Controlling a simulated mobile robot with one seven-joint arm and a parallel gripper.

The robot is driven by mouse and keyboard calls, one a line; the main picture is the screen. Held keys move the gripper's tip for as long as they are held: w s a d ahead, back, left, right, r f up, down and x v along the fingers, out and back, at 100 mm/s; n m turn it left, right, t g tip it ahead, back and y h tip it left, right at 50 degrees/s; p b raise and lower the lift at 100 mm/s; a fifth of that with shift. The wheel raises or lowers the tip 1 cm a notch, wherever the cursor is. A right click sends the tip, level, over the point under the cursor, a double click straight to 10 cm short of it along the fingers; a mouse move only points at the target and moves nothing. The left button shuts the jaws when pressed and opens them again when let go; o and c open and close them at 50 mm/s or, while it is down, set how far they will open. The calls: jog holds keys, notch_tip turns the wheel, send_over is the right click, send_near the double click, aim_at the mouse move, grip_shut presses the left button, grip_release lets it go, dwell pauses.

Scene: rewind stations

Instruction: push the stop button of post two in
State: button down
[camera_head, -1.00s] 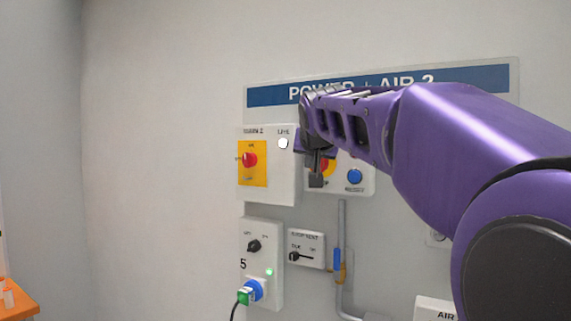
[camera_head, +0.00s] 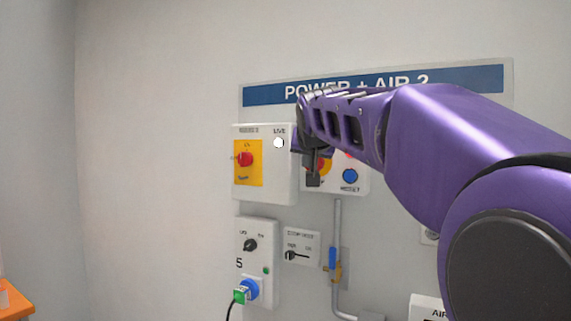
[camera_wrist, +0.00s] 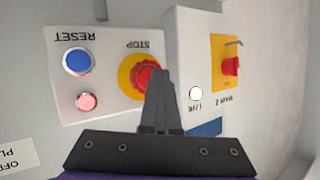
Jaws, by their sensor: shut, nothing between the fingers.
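The stop button (camera_wrist: 143,77) is a red mushroom knob on a yellow round plate, lettered STOP, upside down in the wrist view. In the head view only a sliver of the stop button (camera_head: 319,164) shows beside my gripper (camera_head: 313,180), which hides the rest. My gripper (camera_wrist: 160,72) is shut and empty, its tips overlapping the knob's edge in the wrist view. They look to be at its face; contact and how deep the knob sits I cannot tell. The sign above reads POWER + AIR 2 (camera_head: 420,82).
A blue RESET button (camera_wrist: 77,62) and a lit red lamp (camera_wrist: 87,102) share the stop box. A box with a red rotary switch (camera_head: 246,159) and a white LIVE lamp (camera_head: 278,143) adjoins it. Below are a socket unit (camera_head: 257,230) and pipe valve (camera_head: 333,258).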

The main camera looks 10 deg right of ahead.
jog(key=shift+s+a+b, duration=0.45)
jog(key=shift+s, duration=0.25)
jog(key=shift+f, duration=0.1)
jog(key=s+a+b, duration=0.1)
jog(key=s, duration=0.1)
jog(key=s+a+b, duration=0.1)
jog(key=s+a, duration=0.1)
jog(key=shift+s, duration=0.1)
dwell(0.5)
